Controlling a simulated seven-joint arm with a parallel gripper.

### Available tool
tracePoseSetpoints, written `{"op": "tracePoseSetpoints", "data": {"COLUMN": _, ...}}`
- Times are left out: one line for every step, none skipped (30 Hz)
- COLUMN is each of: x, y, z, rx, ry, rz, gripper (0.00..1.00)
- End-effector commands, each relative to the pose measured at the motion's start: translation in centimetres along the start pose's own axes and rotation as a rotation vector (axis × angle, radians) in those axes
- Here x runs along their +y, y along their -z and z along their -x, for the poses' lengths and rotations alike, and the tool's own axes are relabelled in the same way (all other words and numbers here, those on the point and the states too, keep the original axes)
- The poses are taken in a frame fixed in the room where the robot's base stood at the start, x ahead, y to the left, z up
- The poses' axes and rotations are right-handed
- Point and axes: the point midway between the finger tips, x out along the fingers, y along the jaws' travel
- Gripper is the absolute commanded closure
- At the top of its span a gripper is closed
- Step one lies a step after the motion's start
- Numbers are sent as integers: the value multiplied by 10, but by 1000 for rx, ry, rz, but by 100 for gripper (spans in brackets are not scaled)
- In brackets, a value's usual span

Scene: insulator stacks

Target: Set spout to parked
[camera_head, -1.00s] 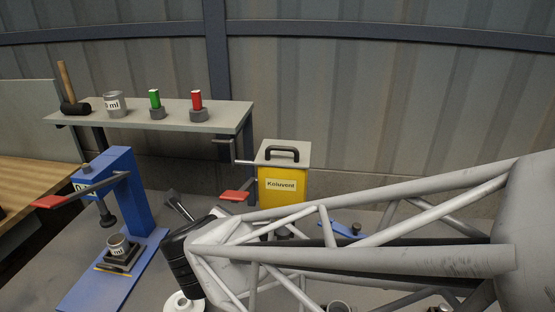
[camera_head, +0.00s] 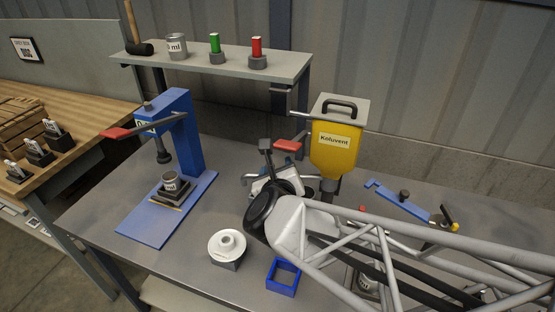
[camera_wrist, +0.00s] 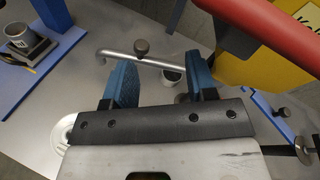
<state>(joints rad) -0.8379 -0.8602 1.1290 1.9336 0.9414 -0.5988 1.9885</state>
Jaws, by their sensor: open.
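The spout, a thin grey pipe (camera_wrist: 122,54) with a dark round knob (camera_wrist: 142,46), crosses the upper middle of the wrist view. Its bent end is at the left and its other end runs behind my right finger. My gripper (camera_wrist: 161,76) is open, with two blue fingers apart and nothing held between them. The pipe lies beyond the fingers; contact cannot be told. The spout belongs beside the yellow Koluvent hopper (camera_head: 334,150), which has a red-handled lever (camera_head: 288,145). In the head view my gripper (camera_head: 265,180) is beside the hopper, its fingers largely hidden.
A blue press (camera_head: 185,140) with a cup (camera_head: 170,181) stands at left. A white round part (camera_head: 227,245) and a blue square frame (camera_head: 284,276) lie in front. A blue bar fixture (camera_head: 405,200) is at right. A shelf (camera_head: 215,62) spans behind. The red lever is close to my gripper.

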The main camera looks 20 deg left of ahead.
Motion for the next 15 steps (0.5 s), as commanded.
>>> {"op": "tracePoseSetpoints", "data": {"x": -1, "y": 2, "z": -2, "rx": -19, "ry": -1, "rz": -19, "gripper": 48}}
{"op": "tracePoseSetpoints", "data": {"x": 0, "y": 4, "z": -3, "rx": -31, "ry": -4, "rz": -32, "gripper": 48}}
{"op": "tracePoseSetpoints", "data": {"x": 0, "y": 6, "z": -4, "rx": -47, "ry": -8, "rz": -50, "gripper": 48}}
{"op": "tracePoseSetpoints", "data": {"x": 0, "y": 7, "z": -5, "rx": -59, "ry": -11, "rz": -63, "gripper": 48}}
{"op": "tracePoseSetpoints", "data": {"x": 0, "y": 9, "z": -7, "rx": -71, "ry": -15, "rz": -77, "gripper": 48}}
{"op": "tracePoseSetpoints", "data": {"x": 0, "y": 10, "z": -8, "rx": -87, "ry": -20, "rz": -95, "gripper": 48}}
{"op": "tracePoseSetpoints", "data": {"x": 1, "y": 12, "z": -9, "rx": -97, "ry": -25, "rz": -107, "gripper": 48}}
{"op": "tracePoseSetpoints", "data": {"x": 2, "y": 13, "z": -10, "rx": -108, "ry": -30, "rz": -119, "gripper": 48}}
{"op": "tracePoseSetpoints", "data": {"x": 2, "y": 15, "z": -11, "rx": -121, "ry": -37, "rz": -134, "gripper": 48}}
{"op": "tracePoseSetpoints", "data": {"x": 3, "y": 17, "z": -12, "rx": -130, "ry": -42, "rz": -146, "gripper": 48}}
{"op": "tracePoseSetpoints", "data": {"x": 3, "y": 18, "z": -13, "rx": -139, "ry": -47, "rz": -158, "gripper": 48}}
{"op": "tracePoseSetpoints", "data": {"x": 4, "y": 20, "z": -15, "rx": -150, "ry": -54, "rz": -173, "gripper": 48}}
{"op": "tracePoseSetpoints", "data": {"x": 5, "y": 22, "z": -16, "rx": -159, "ry": -60, "rz": -184, "gripper": 48}}
{"op": "tracePoseSetpoints", "data": {"x": 6, "y": 24, "z": -17, "rx": -167, "ry": -66, "rz": -195, "gripper": 48}}
{"op": "tracePoseSetpoints", "data": {"x": 7, "y": 26, "z": -18, "rx": -178, "ry": -75, "rz": -210, "gripper": 48}}
